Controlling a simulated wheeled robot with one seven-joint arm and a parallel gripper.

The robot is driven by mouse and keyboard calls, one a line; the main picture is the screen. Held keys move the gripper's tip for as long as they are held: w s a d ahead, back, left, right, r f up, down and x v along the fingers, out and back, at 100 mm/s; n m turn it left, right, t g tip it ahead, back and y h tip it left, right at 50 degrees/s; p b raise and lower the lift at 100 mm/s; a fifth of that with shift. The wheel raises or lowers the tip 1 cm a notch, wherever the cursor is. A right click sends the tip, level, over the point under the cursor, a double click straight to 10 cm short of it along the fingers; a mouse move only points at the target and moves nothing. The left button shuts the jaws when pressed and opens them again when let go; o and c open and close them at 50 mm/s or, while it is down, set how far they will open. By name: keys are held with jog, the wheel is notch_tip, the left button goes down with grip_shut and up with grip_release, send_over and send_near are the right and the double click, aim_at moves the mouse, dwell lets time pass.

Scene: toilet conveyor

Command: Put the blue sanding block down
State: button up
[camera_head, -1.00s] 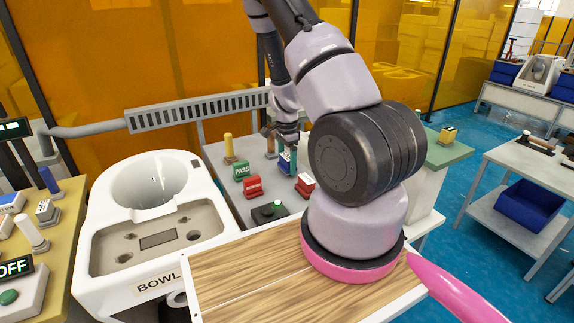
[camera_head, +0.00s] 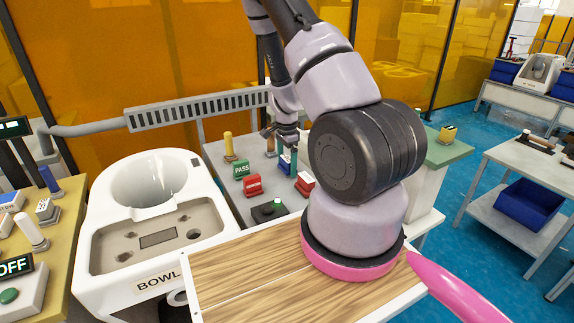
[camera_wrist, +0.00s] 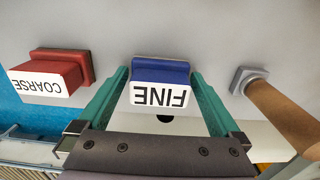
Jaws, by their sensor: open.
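The blue sanding block (camera_wrist: 160,71), with a white label reading "FINE", sits on the grey table between my fingers in the wrist view. My gripper (camera_wrist: 160,84) has two green fingers, open, one on each side of the block. I cannot tell whether either finger still touches it.
A red block labelled "COARSE" (camera_wrist: 62,70) stands left of the blue block, and a wooden-handled tool (camera_wrist: 280,110) stands right. A white toilet bowl (camera_head: 145,215) stands left.

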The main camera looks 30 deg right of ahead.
jog(key=r, duration=1)
jog(key=shift+a+r, duration=0.2)
jog(key=shift+r, duration=0.2)
jog(key=a+r+n+t+y, duration=0.2)
jog(key=a+r, duration=0.3)
jog(key=r, duration=0.4)
notch_tip(320, 180, up, 20)
jog(key=f+n+t+y, duration=0.1)
jog(key=n+t, duration=0.2)
jog(key=n, duration=0.5)
send_over(286, 158)
jog(key=s+a, duration=1.1)
jog(key=s+a+r+n+t+h, duration=0.1)
jog(key=s+a+r+n+t, duration=0.1)
jog(key=s+r, duration=0.3)
jog(key=s+n, duration=0.1)
jog(key=s, duration=0.2)
jog(key=shift+s+r+n, duration=0.2)
jog(key=shift+s+n, duration=0.1)
jog(key=shift+s, duration=0.05)
jog(key=shift+w, duration=0.15)
